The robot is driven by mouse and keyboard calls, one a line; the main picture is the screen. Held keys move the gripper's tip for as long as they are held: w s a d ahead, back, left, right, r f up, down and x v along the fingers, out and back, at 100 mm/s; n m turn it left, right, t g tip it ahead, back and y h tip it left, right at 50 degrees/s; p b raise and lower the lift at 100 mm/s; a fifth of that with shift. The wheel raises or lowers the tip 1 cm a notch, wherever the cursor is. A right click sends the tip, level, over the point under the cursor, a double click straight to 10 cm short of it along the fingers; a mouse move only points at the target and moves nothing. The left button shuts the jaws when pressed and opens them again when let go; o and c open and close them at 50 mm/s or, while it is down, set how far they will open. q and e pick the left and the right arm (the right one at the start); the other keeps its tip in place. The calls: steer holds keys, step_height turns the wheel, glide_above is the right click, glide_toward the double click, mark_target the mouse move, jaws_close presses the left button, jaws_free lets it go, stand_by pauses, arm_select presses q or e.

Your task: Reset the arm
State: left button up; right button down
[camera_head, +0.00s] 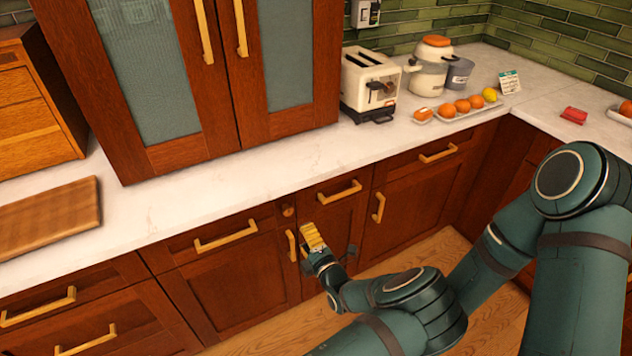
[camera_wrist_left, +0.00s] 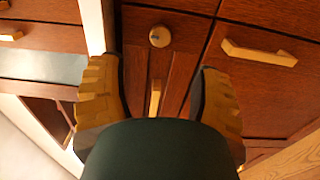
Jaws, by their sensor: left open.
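My left gripper (camera_head: 313,238) has yellow ridged fingers and is in front of the wooden lower cabinets, below the counter edge. It also shows in the left wrist view (camera_wrist_left: 160,78), with its two fingers spread wide apart and nothing held between them. A vertical light-coloured handle (camera_head: 291,246) is just left of the gripper. A handle (camera_wrist_left: 155,98) shows between the fingers in the wrist view, partly hidden by my gripper body; contact is not visible. A round knob (camera_head: 288,211) is above it on the cabinet front. My right gripper is not in view.
The white counter (camera_head: 235,175) carries a toaster (camera_head: 369,83), a kettle (camera_head: 431,66), a tray with fruit (camera_head: 467,109) and a wooden board (camera_head: 48,217). Drawer handles (camera_head: 339,192) stick out from the cabinet fronts. The wooden floor (camera_head: 430,256) has some free room.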

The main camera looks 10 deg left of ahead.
arm_select(q)
steer(key=s+a+f+n+g, duration=0.6)
steer(key=s+n+g, duration=0.1)
steer(key=s+n, duration=0.15)
steer(key=s+a+f+n+g, duration=0.6)
steer(key=s+n+g, duration=0.1)
steer(key=s+n, duration=0.15)
steer(key=s+d+f+n+g+h, duration=0.2)
steer(key=s+d+n+g+h, duration=0.3)
steer(key=s+n, duration=0.45)
steer(key=s+d+r+n+h, duration=0.3)
steer(key=d+n+h, duration=0.25)
steer(key=n, duration=0.25)
steer(key=w+r+n+t+h, duration=0.3)
steer(key=w+r+n+t, duration=0.1)
steer(key=n, duration=1)
step_height(320, 180, up, 2)
steer(key=shift+a+r+t, duration=0.1)
steer(key=shift+a+t, duration=0.05)
steer(key=shift+t, duration=0.55)
